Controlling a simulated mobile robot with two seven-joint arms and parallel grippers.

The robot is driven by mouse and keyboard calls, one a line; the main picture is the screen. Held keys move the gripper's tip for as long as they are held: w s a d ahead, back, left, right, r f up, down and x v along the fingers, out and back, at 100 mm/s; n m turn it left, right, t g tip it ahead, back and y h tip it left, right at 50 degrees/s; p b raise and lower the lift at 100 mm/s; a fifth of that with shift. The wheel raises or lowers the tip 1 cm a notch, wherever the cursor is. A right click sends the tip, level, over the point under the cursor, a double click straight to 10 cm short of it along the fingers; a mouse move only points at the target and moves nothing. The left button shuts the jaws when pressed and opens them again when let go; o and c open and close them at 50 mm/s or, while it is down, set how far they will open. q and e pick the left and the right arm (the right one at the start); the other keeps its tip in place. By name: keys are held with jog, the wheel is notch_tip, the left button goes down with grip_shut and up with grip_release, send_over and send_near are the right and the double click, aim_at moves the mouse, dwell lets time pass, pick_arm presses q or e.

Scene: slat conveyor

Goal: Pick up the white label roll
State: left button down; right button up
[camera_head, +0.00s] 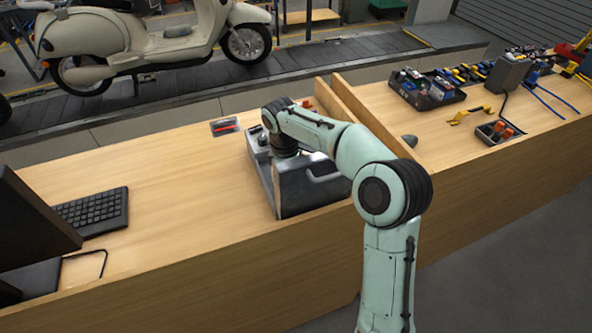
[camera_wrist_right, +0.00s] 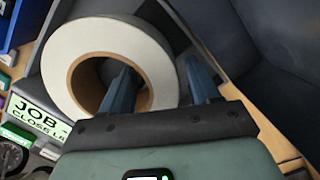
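The white label roll (camera_wrist_right: 75,40) shows in the right wrist view as a thick white ring with a brown cardboard core. My right gripper (camera_wrist_right: 160,84) is open with its fingers on either side of the ring's wall. One finger overlaps the core opening, and the other is outside the roll at its right. I cannot tell whether either finger touches the roll. In the head view my right arm reaches over a grey open-topped tote (camera_head: 310,190) on the wooden bench, and the arm hides the roll and gripper there. My left gripper is in neither view.
A label reading "JOB" (camera_wrist_right: 38,113) lies beside the roll. Wooden divider boards (camera_head: 345,105) stand right of the tote on the bench (camera_head: 160,190). A keyboard (camera_head: 92,211) is at left; a dark tool tray (camera_head: 428,92) is at right. Bench left of the tote is mostly clear.

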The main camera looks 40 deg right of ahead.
grip_shut()
jog(key=shift+r, duration=0.1)
